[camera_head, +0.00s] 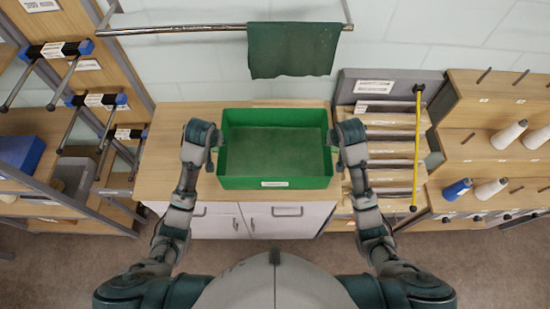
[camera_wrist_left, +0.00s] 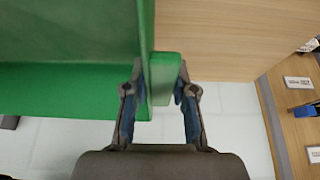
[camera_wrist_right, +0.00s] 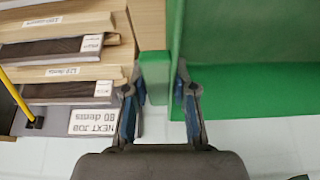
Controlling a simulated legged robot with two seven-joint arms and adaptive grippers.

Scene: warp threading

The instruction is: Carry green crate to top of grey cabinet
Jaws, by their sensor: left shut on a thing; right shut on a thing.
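The green crate (camera_head: 275,183) is open-topped and looks empty in the head view. It is level, over or on a wooden-topped cabinet with white fronts (camera_head: 285,219); whether it touches the top cannot be told. My left gripper (camera_head: 213,137) is shut on the crate's left side; the left wrist view shows its fingers on either side of a green handle block (camera_wrist_left: 163,78). My right gripper (camera_head: 337,136) is shut on the right side, its fingers around the matching handle block (camera_wrist_right: 156,78). No cabinet with a plainly grey body is clear in view.
A rack with stacked wooden pieces (camera_head: 390,150) and a yellow rod (camera_head: 416,150) stands right of the crate. Shelves with thread cones (camera_head: 509,134) are further right. A dark green cloth (camera_head: 292,50) hangs from a rail behind. Shelving with a blue bin (camera_head: 20,153) is at left.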

